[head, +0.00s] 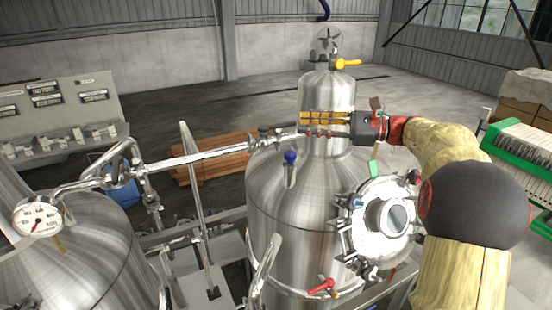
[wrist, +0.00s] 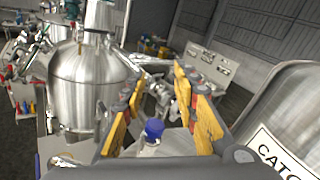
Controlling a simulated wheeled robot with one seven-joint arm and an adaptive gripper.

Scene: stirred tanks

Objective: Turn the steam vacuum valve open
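A valve with a blue knob (head: 290,158) stands upright on the shoulder of the central steel tank (head: 283,215). In the wrist view a blue knob (wrist: 154,128) on a pale stem shows low between my fingers. Other valve handles on the tank are yellow (head: 347,64) at the top, green (head: 374,168) beside the round hatch, and red (head: 321,286) low in front. No readable label shows which is the steam vacuum valve. My gripper (head: 302,120) has yellow finger pads, points left across the tank's neck above the blue knob, and is open and empty in the wrist view (wrist: 160,82).
A steel pipe (head: 215,152) runs left from the tank at gripper height. A gauge (head: 38,217) sits on the left tank (head: 85,265). The bolted hatch (head: 383,220) sticks out below my arm. A labelled tank (wrist: 285,125) stands close at right in the wrist view.

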